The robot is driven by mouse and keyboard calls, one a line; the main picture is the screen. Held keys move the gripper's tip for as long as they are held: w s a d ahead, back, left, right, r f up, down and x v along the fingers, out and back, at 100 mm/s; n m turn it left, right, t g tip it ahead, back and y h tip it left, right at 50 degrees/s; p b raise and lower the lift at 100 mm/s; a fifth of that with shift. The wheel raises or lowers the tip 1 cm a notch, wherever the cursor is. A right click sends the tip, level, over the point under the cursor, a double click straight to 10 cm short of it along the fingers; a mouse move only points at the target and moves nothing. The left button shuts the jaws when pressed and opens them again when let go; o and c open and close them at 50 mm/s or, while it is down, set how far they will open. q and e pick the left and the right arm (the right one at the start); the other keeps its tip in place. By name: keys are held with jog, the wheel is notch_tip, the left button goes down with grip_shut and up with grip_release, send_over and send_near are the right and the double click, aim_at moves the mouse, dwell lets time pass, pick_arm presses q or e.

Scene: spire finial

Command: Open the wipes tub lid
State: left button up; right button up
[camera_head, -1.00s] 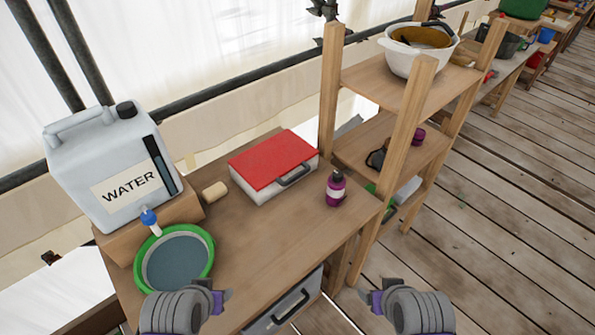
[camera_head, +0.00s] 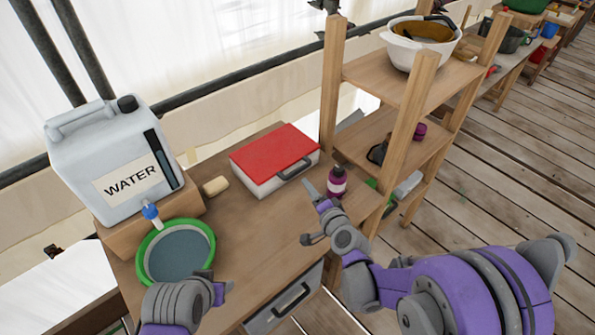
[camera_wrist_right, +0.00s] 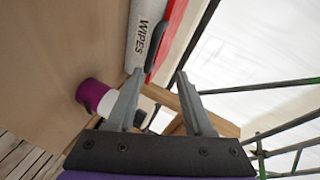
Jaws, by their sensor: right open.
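The wipes tub (camera_head: 262,182) is a white box with a flat red lid (camera_head: 272,146) and a dark handle on its front. It sits on the wooden table, and the lid looks shut. In the right wrist view the tub (camera_wrist_right: 141,35) shows its WIPES lettering, beside the red lid (camera_wrist_right: 173,32) and dark handle. My right gripper (camera_head: 310,214) is open and empty, in front of the tub and apart from it. Its fingers (camera_wrist_right: 158,76) point toward the tub. My left gripper (camera_head: 226,292) is at the table's front left; its jaw state is unclear.
A purple bottle (camera_head: 337,182) stands close to the right gripper; it also shows in the wrist view (camera_wrist_right: 93,94). A wooden shelf post (camera_head: 405,140) rises at the right. A water jug (camera_head: 110,155), a green-rimmed basin (camera_head: 146,245) and a pale block (camera_head: 215,186) are left.

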aim_at(298, 169)
jog(key=w+a+f+m, duration=0.1)
jog(key=w, duration=0.3)
jog(key=w+a+f+m+t, duration=0.1)
jog(key=w+f, duration=0.1)
jog(key=w, duration=0.2)
jog(key=w+a+f+m, duration=0.1)
jog(key=w+a+f, duration=0.1)
jog(key=w, duration=0.2)
jog(key=shift+w+f+h, duration=0.1)
jog(key=shift+w+h, duration=0.15)
jog(key=shift+h, duration=0.05)
jog(key=shift+c, duration=0.2)
grip_shut()
jog(key=shift+d, duration=0.1)
dwell(0.9)
